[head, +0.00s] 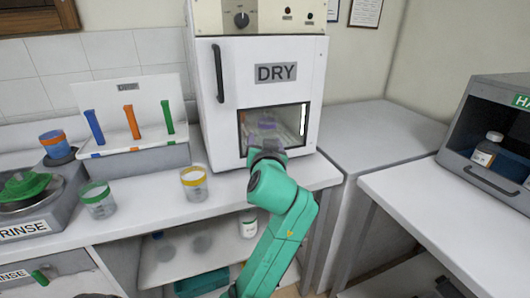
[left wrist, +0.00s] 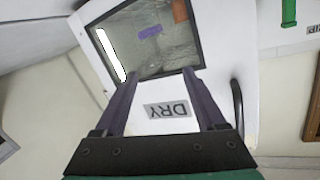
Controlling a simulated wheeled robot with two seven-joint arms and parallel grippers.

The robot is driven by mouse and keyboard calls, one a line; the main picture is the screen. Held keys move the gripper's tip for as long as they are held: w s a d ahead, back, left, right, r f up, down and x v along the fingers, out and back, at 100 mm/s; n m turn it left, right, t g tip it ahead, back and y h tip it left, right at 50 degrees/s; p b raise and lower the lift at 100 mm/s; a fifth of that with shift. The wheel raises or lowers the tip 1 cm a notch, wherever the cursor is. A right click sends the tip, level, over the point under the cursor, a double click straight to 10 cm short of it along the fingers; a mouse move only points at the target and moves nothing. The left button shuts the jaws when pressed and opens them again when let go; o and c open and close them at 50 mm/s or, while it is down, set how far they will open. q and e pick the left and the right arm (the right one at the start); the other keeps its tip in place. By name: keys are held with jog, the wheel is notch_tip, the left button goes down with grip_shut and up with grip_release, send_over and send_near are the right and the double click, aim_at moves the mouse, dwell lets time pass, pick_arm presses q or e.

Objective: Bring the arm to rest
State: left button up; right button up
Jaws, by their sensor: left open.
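My left arm is teal and rises from the bottom of the head view to the white dryer (head: 262,48), labelled DRY. My left gripper (head: 266,130) is in front of the dryer's window, its fingers hard to make out there. In the left wrist view the left gripper (left wrist: 160,73) has its two dark fingers spread apart, with nothing between them. The dryer's door (left wrist: 145,112), with its upside-down DRY label, lies beyond the fingers. I cannot tell whether the fingers touch it. My right gripper is not in view.
A rack (head: 142,163) holds blue, orange and green tubes. A green-rimmed jar (head: 97,200) and a yellow-rimmed jar (head: 195,185) stand on the counter. A rinse unit (head: 35,222) is at left. An open-fronted unit (head: 505,185) holds a bottle at right. The right counter (head: 440,215) has clear room.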

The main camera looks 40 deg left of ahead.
pick_arm(q)
jog(key=shift+s+d+f+m+h, duration=0.15)
jog(key=shift+f+m+h, duration=0.25)
jog(key=shift+f, duration=1)
jog(key=s+d+f+m+g+h, duration=0.1)
jog(key=s+d+f+g+h, duration=0.15)
jog(key=f, duration=0.65)
jog(key=s+d+f+m+g+h, duration=0.1)
jog(key=s+f+m+g+h, duration=0.2)
jog(key=f, duration=0.6)
jog(key=s+d+f+m+g+h, duration=0.2)
jog(key=s+d+f+g+h, duration=0.3)
jog(key=s+f, duration=0.85)
jog(key=s+d+f, duration=0.2)
jog(key=s+f, duration=0.1)
jog(key=f, duration=1.5)
jog(key=s+a+f+g+y+p, duration=0.1)
jog(key=s+a+f, duration=0.2)
jog(key=s+f, duration=1.3)
jog(key=shift+s+f, duration=0.35)
jog(key=shift+s, duration=0.75)
jog(key=shift+a+g, duration=0.1)
jog(key=shift+g, duration=0.15)
